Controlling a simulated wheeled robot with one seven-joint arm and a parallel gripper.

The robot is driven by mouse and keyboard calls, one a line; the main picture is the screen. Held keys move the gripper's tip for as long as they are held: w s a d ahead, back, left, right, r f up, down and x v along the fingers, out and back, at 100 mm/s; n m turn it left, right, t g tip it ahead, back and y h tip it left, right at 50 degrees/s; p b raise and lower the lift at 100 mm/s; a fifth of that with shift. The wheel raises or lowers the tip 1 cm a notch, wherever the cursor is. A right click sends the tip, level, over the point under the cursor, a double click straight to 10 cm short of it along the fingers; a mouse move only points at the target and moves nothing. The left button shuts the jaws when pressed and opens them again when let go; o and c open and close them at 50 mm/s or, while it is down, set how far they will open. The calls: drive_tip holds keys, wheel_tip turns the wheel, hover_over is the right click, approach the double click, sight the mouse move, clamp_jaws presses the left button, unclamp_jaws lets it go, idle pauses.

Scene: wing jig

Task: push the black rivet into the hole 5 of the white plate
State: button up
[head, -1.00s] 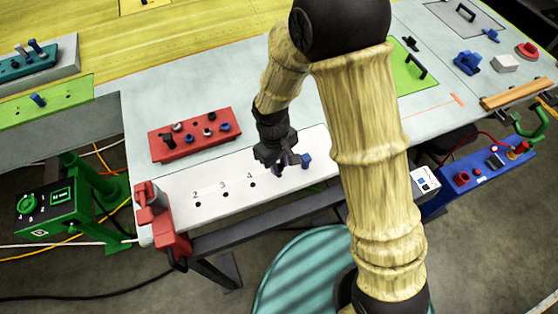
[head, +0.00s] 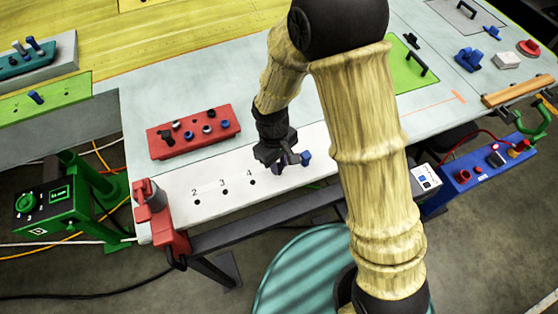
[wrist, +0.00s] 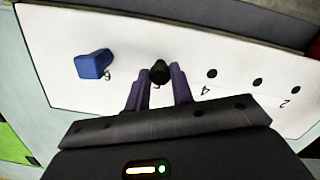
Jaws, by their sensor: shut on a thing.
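The white plate (head: 240,188) lies along the table's front edge and fills much of the wrist view (wrist: 60,30). Its holes are numbered; 2, 3 and 4 are bare. My gripper (wrist: 158,78) is shut on the black rivet (wrist: 159,72), which sits between the fingertips at the place of hole 5. The number 5 is partly hidden and hole 5 is covered. I cannot tell how deep the rivet is. A blue rivet (wrist: 93,63) stands at hole 6, beside the gripper. In the head view my gripper (head: 285,163) is low over the plate and hides the black rivet.
A red block (head: 193,132) with several rivets lies behind the plate. A red clamp (head: 160,215) stands at the plate's left end. The blue rivet (head: 305,158) is close to the gripper's right. The plate's left part around holes 2 to 4 is clear.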

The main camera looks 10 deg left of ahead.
drive_tip(key=shift+f+b, duration=0.65)
drive_tip(key=shift+f, duration=0.35)
drive_tip(key=o, duration=1)
drive_tip(key=shift+o, duration=0.2)
drive_tip(key=shift+r, duration=0.1)
wheel_tip(320, 180, up, 17)
drive_tip(key=w+a+b, duration=0.1)
drive_tip(key=b, duration=0.2)
drive_tip(key=shift+w+a, duration=0.15)
drive_tip(key=shift+a, duration=0.2)
